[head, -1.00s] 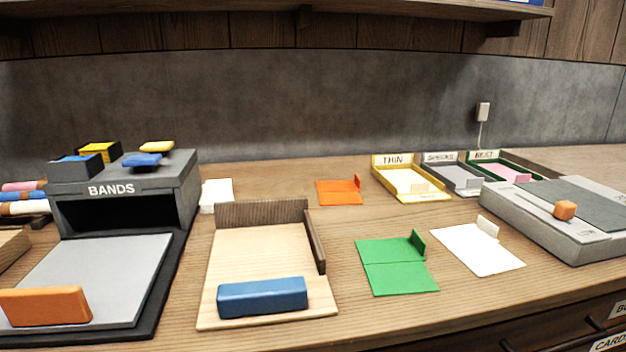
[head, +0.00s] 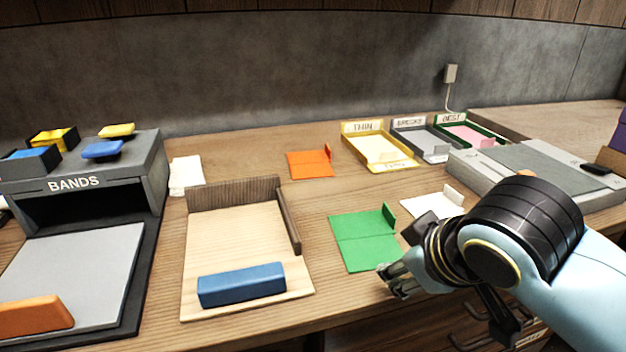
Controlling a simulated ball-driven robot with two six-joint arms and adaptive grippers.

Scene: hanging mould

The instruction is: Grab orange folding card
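The orange folding card (head: 310,164) lies on the wooden counter toward the back, left of the yellow tray. Its main panel is flat and a short flap stands up at its right edge. My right gripper (head: 388,285) is in the head view at the lower right, over the counter's front edge near the green card. It is well in front of the orange card and apart from it. Its fingers are small and partly turned away, so their opening is unclear. My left gripper is not in view.
A green folding card (head: 364,242) and a white one (head: 428,203), partly hidden by my arm, lie in front. A wooden jig with a blue block (head: 241,285) is left. Yellow (head: 412,165), grey and green trays stand behind. Bare counter surrounds the orange card.

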